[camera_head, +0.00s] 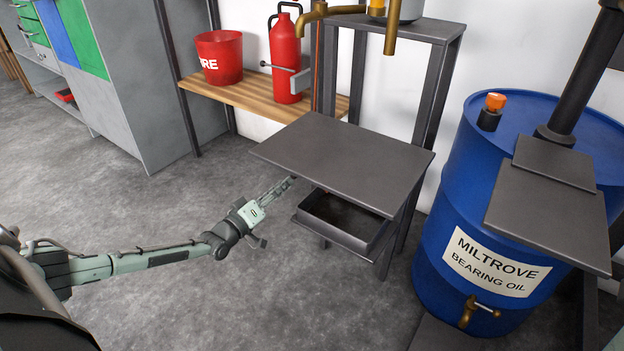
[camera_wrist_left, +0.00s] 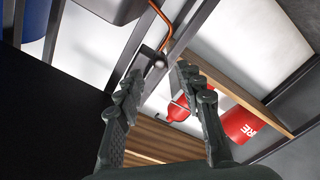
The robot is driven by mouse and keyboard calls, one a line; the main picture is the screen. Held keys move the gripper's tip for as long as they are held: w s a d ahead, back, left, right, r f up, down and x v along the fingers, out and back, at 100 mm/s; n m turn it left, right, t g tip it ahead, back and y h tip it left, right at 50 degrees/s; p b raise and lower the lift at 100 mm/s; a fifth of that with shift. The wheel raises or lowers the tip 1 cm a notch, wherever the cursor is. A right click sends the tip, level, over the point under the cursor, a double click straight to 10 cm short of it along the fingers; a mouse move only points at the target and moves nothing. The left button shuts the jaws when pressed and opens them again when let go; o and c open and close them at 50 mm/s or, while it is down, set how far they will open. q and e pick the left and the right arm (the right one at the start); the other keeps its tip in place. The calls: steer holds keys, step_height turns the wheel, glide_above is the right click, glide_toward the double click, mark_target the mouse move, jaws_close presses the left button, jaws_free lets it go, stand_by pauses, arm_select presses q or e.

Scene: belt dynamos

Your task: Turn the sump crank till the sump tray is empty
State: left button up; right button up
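The dark sump tray (camera_head: 345,222) sits low in the grey metal stand, under its flat top plate. Its inside is dark and partly covered by the plate, so I cannot tell how much oil it holds. A thin arm with a round knob (camera_head: 264,64) sticks out from a grey box (camera_head: 300,82) in front of the fire extinguisher; it looks like the crank. My left gripper (camera_head: 286,185) is by the left edge of the stand, below plate height. In the left wrist view its fingers (camera_wrist_left: 159,78) are apart and empty. My right gripper is out of view.
The stand's top plate (camera_head: 345,160) overhangs near my left fingers. A red fire bucket (camera_head: 219,57) and red extinguisher (camera_head: 285,55) stand on a wooden shelf (camera_head: 240,96). A blue oil drum (camera_head: 450,215) stands at right. The floor at left is clear.

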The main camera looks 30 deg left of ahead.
mark_target(292, 177)
arm_select(q)
steer(key=w, duration=0.2)
steer(key=w+b, duration=0.1)
steer(key=w, duration=0.1)
steer(key=w+b, duration=0.1)
steer(key=w, duration=0.1)
steer(key=shift+w+d, duration=0.25)
jaws_close()
steer(key=shift+r, duration=0.1)
